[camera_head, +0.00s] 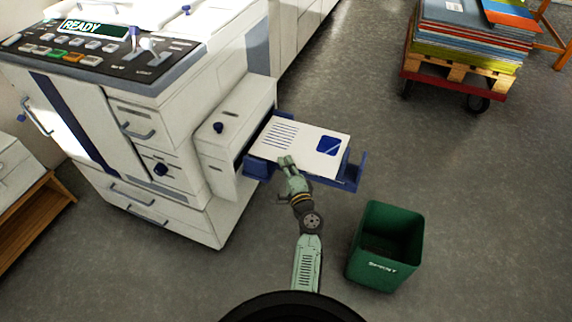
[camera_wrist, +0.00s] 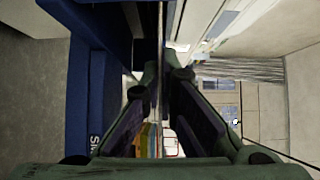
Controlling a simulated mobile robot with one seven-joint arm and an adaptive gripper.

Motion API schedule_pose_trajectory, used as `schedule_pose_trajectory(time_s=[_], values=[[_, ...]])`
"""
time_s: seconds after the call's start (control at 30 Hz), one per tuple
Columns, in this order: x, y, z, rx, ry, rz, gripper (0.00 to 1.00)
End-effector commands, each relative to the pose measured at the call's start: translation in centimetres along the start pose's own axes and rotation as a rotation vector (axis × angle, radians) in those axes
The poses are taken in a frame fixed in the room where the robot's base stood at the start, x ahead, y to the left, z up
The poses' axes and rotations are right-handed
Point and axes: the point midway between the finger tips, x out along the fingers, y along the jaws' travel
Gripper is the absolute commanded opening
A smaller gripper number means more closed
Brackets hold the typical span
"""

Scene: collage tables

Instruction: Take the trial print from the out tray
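The trial print (camera_head: 308,145) is a white sheet with dark text lines and a blue square. It lies on the blue out tray (camera_head: 352,172) at the side of the white copier. My gripper (camera_head: 286,161) is at the near edge of the print, with one fingertip showing above the sheet. In the wrist view, the fingers of my gripper (camera_wrist: 165,75) stand close on either side of the sheet, seen edge-on as a thin line (camera_wrist: 160,50). The blue tray (camera_wrist: 82,75) is left of them. I cannot tell whether both fingers touch the sheet.
The white copier (camera_head: 215,210) stands left of the tray, its panel (camera_head: 90,30) reading READY. A green bin (camera_head: 400,225) stands on the floor, right of my arm. A cart (camera_head: 450,85) with stacked coloured sheets is at the upper right. Grey floor between them is clear.

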Motion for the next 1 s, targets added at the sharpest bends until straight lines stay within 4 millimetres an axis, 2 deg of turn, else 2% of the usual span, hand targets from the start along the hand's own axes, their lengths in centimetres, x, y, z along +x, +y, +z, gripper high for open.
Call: schedule_pose_trajectory(time_s=[0.63,1.0], values=[[0.0,-4.1,0.0,-0.001,0.0,0.0,0.0],[0.0,-4.5,0.0,0.0,0.0,0.0,0.0]])
